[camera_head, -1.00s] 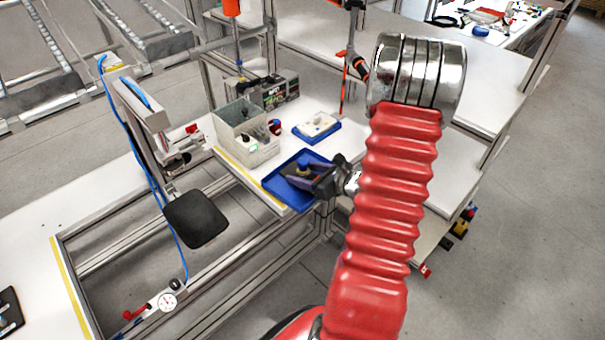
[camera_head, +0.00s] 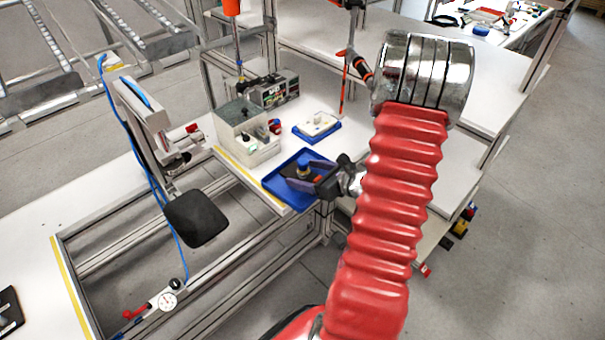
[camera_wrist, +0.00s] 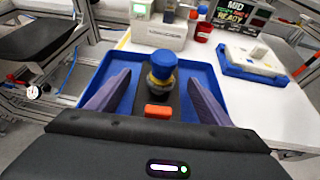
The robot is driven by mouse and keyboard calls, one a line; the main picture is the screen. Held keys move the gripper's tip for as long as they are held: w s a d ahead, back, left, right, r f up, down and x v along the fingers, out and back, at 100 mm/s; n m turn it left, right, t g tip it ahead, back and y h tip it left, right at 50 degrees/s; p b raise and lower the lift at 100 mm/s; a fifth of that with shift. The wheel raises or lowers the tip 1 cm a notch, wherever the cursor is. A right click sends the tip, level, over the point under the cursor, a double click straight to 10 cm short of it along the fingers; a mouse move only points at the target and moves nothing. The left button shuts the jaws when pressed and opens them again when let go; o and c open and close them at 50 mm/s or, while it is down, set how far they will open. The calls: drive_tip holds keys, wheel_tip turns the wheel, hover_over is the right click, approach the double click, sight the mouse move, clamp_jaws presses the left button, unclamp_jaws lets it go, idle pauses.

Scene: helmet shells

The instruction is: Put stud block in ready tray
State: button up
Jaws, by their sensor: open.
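A dark block with a brass stud, blue cap and orange front piece, seemingly the stud block (camera_head: 303,169), sits upright in the larger blue tray (camera_head: 271,184). It also shows in the wrist view (camera_wrist: 162,66), inside that tray (camera_wrist: 92,84). I cannot tell from any label whether this tray is the ready tray. My gripper (camera_head: 300,174) is open, low over the tray. In the wrist view its purple fingers (camera_wrist: 159,78) stand on either side of the block, with visible gaps. The block's lower part is partly hidden by my gripper.
A smaller blue tray (camera_wrist: 252,72) with a white block (camera_wrist: 258,52) is behind right. A dark box with lettering (camera_wrist: 242,20) is farther back. White bench is clear right of the trays.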

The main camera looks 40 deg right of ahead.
drive_tip(key=v, duration=1.1)
drive_tip(key=shift+w, duration=0.15)
idle(0.4)
drive_tip(key=w+a+r+n+g+y, duration=0.1)
drive_tip(key=a+n, duration=0.1)
drive_tip(key=a, duration=0.1)
drive_tip(key=w+a+r+n+y, duration=0.1)
drive_tip(key=a+n, duration=0.1)
drive_tip(key=a, duration=0.2)
drive_tip(key=w+a+r+n+g+y, duration=0.1)
drive_tip(key=a+r+n, duration=0.1)
drive_tip(key=a+n, duration=0.1)
drive_tip(key=shift+w+a+g+y, duration=0.25)
drive_tip(key=shift+a+g+y, duration=0.05)
drive_tip(key=shift+a, duration=0.15)
drive_tip(key=s+a+r+n+g+y, duration=0.1)
drive_tip(key=a+r+n+g, duration=0.15)
drive_tip(key=a+n, duration=0.35)
drive_tip(key=s+a+r+n+g, duration=0.1)
drive_tip(key=a+n+g, duration=0.25)
drive_tip(key=a, duration=0.35)
drive_tip(key=s+a+r+n+h, duration=0.6)
drive_tip(key=a+r+n, duration=0.3)
drive_tip(key=n, duration=0.9)
drive_tip(key=shift+s+a+r+t, duration=0.2)
drive_tip(key=shift+s+r+t, duration=0.25)
drive_tip(key=shift+r, duration=0.2)
